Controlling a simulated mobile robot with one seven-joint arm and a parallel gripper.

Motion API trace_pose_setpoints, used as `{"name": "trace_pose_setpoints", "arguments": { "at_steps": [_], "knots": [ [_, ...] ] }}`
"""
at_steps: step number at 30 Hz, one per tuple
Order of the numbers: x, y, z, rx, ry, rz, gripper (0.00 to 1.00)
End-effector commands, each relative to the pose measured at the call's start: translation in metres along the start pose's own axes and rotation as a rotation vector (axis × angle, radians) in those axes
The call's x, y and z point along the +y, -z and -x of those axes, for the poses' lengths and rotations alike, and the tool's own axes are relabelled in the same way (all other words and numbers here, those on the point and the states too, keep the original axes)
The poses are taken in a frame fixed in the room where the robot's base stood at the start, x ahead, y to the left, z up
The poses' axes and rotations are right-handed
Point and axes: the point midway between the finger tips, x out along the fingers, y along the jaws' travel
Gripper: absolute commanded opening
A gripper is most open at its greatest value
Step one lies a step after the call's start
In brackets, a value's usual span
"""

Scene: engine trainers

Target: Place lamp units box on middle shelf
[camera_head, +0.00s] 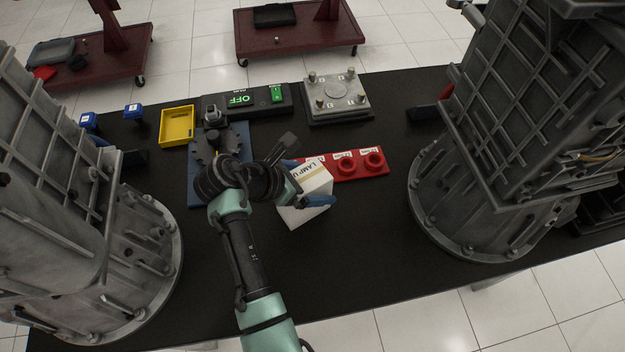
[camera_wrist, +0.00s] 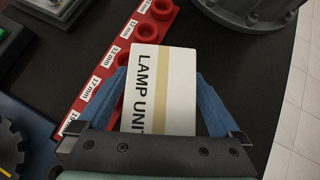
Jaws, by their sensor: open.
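The lamp units box (camera_head: 305,196) is a white carton with a tan stripe and the print "LAMP UNI". It rests on the black table beside the red socket holder. My gripper (camera_head: 308,183) is open, with its blue fingers on either side of the box. In the wrist view the box (camera_wrist: 162,85) lies between the two fingers of my gripper (camera_wrist: 163,95), and small gaps seem to show beside it. The near end of the box is hidden by the gripper body. No shelf can be made out in either view.
A red socket holder (camera_head: 372,174) touches or nearly touches the box. Large grey engine housings stand left (camera_head: 60,230) and right (camera_head: 520,130). A yellow tray (camera_head: 177,126), a switch panel (camera_head: 270,98) and a metal plate fixture (camera_head: 336,97) are behind. The black table (camera_head: 370,250) is clear in front.

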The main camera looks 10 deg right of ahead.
Motion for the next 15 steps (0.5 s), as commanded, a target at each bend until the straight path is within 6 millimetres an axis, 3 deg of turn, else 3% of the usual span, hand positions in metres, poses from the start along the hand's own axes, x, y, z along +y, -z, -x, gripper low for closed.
{"name": "trace_pose_setpoints", "arguments": {
  "at_steps": [5, 15],
  "knots": [
    [0.001, -0.002, 0.019, -0.002, -0.004, 0.001, 1.00],
    [0.001, -0.002, 0.091, -0.001, -0.005, 0.000, 1.00]
  ]
}}
